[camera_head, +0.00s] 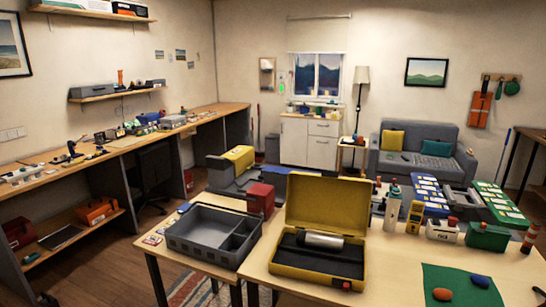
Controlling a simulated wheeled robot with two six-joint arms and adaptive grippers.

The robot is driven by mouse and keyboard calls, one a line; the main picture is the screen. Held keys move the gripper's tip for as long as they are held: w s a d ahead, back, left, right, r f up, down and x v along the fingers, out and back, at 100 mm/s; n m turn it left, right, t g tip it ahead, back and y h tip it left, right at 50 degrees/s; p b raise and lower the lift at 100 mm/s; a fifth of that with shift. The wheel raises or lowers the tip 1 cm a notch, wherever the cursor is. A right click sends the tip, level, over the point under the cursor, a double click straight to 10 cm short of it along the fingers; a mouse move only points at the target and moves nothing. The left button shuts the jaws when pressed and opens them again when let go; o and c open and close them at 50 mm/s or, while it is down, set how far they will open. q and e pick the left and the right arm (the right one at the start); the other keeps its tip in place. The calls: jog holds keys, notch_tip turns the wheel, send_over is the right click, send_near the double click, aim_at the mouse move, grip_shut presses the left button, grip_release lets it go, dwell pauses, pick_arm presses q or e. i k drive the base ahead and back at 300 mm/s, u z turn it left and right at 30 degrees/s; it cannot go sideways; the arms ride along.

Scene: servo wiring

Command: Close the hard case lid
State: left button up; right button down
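The yellow hard case (272,266) stands on the light wooden table with its front toward me. Its lid (327,203) is raised and stands up at the back, open. A silver cylinder (320,240) lies in the dark lining of the base, toward the rear. A small red part (346,284) shows on the front of the case. Neither of my grippers can be made out in this view.
A grey divided tray (194,263) stands left of the case, with a red box (261,197) behind it. Right of the case are bottles, a white box (443,231) and a green box (487,237).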

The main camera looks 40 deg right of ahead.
aim_at(326, 202)
jog(key=i, duration=1)
jog(key=z, duration=0.4)
